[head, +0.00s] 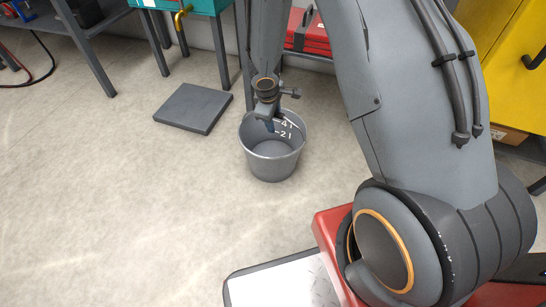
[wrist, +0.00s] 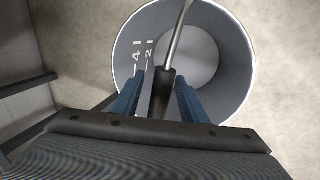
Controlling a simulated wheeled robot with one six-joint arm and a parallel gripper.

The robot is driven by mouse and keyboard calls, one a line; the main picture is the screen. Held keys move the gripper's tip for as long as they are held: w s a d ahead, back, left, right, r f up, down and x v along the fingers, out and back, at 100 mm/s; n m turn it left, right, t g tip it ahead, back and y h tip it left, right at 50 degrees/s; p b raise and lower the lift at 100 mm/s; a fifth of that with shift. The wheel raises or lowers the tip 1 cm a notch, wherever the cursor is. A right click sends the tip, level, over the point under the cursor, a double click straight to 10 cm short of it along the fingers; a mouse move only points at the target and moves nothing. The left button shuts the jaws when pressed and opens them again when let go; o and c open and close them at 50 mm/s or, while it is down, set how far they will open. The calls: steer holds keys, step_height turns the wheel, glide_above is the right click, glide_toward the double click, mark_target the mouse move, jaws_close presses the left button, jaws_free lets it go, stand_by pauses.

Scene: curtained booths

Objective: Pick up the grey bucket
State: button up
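The grey bucket (head: 272,165) stands upright on the floor, left of my arm in the head view. White level marks show on its inner wall, and its inside looks empty. In the wrist view the bucket (wrist: 236,70) lies just beyond my fingers. A thin metal rod with a black grip (wrist: 160,92), seemingly its handle, runs across its opening. My gripper (wrist: 157,95) has its two blue fingers apart on either side of the black grip, with a small gap at the left. In the head view my gripper (head: 268,126) is over the bucket's rim; the handle is hard to make out there.
A dark grey flat slab (head: 194,107) lies on the floor left of the bucket. A red toolbox (head: 308,35) and table legs stand behind. A yellow cabinet (head: 518,65) is at the right. The floor at front left is clear.

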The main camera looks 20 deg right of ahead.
jaws_close()
stand_by(1.3)
